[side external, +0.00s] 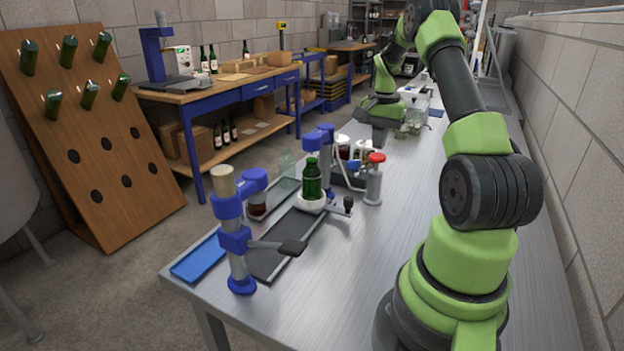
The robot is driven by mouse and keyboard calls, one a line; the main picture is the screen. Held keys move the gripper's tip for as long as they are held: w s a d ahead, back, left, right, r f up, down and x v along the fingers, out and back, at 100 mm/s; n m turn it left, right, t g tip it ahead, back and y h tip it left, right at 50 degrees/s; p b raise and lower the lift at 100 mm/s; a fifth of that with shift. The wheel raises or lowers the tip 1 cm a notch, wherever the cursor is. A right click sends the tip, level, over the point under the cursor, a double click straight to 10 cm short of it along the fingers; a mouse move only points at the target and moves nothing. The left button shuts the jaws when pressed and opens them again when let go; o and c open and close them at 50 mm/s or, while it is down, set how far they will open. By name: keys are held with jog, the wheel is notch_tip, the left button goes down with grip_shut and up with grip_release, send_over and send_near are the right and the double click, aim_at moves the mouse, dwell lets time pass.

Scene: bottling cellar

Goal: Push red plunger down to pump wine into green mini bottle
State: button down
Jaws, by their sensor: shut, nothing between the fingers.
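The red plunger (376,157) caps a grey upright pump cylinder (373,186) on the metal bench. The green mini bottle (312,182) stands upright left of it on a white round holder (312,203). My gripper (379,140) is small and dark at the end of my arm, pointing down just above the red plunger in the picture. It is shut and empty. I cannot tell whether its tips touch the plunger. The wine level inside the green bottle cannot be made out.
Blue-and-grey bench devices (237,240) stand at the front left and beside the bottle. A black tray (272,262) and a blue tray (200,258) lie near the front edge. Jars and a clear bottle (288,168) stand close by.

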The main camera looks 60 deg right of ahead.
aim_at(378, 156)
jog(key=shift+f, duration=2)
jog(key=shift+r, duration=2.15)
jog(key=shift+f, duration=0.1)
jog(key=shift+f, duration=2.05)
jog(key=shift+r, duration=2.15)
